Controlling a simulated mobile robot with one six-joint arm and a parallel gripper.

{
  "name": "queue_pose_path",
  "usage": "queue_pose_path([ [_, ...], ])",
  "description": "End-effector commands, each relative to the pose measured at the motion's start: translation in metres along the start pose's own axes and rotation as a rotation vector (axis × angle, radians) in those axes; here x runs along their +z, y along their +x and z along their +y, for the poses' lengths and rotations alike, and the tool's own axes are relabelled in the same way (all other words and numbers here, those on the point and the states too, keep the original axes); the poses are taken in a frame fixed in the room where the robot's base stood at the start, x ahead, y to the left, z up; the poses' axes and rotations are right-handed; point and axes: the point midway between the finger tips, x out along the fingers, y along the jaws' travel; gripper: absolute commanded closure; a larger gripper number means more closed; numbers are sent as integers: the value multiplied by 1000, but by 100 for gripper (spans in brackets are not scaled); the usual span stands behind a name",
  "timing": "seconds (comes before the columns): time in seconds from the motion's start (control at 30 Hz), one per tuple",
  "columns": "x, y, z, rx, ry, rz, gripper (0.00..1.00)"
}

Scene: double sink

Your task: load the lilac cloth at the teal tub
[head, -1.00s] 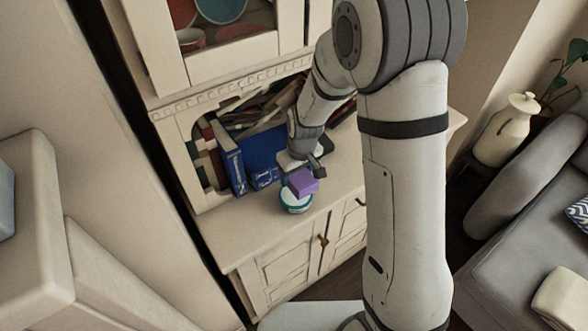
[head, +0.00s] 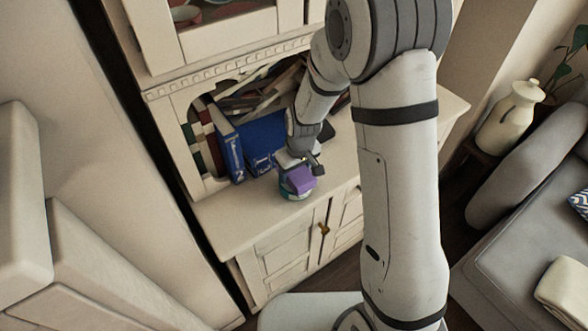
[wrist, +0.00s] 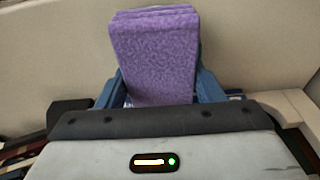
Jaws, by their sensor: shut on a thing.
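The lilac cloth (head: 300,179) is a folded block held in my gripper (head: 297,168). The wrist view shows the cloth (wrist: 153,55) upright between the blue fingers of my gripper (wrist: 155,88), which is shut on it. The teal tub (head: 286,193) stands on the cabinet ledge, directly below and behind the cloth in the head view. The cloth and gripper cover most of its opening. I cannot tell whether the cloth is inside the rim or just above it.
Blue books (head: 262,140) and other books stand in the cabinet niche close behind my gripper. The cabinet ledge (head: 228,215) is bare left of the tub. A cream jug (head: 508,118) and a grey sofa (head: 525,235) are at the right.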

Motion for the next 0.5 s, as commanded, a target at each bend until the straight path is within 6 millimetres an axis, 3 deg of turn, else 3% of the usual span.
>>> queue_pose_path([
  [0.5, 0, 3, -1, 0, -1, 0, 57],
])
